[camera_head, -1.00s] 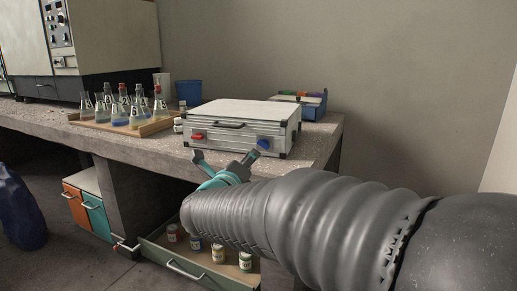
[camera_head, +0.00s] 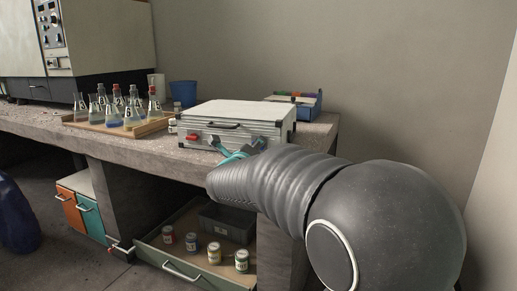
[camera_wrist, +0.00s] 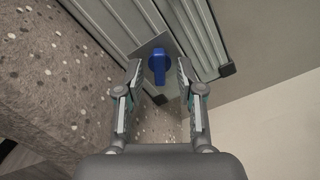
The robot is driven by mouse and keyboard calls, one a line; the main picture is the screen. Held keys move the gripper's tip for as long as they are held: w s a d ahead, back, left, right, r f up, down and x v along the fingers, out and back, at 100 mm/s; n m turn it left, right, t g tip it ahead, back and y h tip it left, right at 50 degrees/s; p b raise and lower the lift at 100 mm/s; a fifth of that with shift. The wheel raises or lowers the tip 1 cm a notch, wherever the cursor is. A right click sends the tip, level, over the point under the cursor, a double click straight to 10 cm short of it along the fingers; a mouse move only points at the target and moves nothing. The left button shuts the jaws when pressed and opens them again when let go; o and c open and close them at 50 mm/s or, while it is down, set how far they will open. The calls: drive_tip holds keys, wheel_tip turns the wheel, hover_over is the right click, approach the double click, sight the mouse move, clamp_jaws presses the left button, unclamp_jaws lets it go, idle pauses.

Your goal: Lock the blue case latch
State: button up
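A silver-grey case (camera_head: 240,107) with a dark handle lies closed on the bench. A red latch (camera_head: 192,137) is at the left of its front face. The blue latch (camera_wrist: 158,65) is on a metal plate near a corner of the case in the wrist view, its lever lengthwise in the picture. My gripper (camera_wrist: 159,72) is open and empty, its fingers either side of the blue latch with a gap on each side. In the head view my gripper (camera_head: 238,142) is right before the case front and largely hides the blue latch. Contact cannot be told.
The concrete bench (camera_head: 120,145) holds a wooden tray (camera_head: 85,126) of flasks, a blue cup (camera_head: 183,93) and a blue box (camera_head: 308,103) behind the case. An open drawer (camera_head: 205,275) with several jars is below. A wall stands at right.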

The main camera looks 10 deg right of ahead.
clamp_jaws()
drive_tip(key=shift+d, duration=0.25)
drive_tip(key=shift+a, duration=0.2)
drive_tip(key=shift+a+r+n+p, duration=0.15)
drive_tip(key=shift+n+p, duration=0.25)
drive_tip(key=shift+n, duration=0.5)
drive_tip(key=shift+n+p, duration=0.95)
drive_tip(key=shift+n, duration=1.15)
unclamp_jaws()
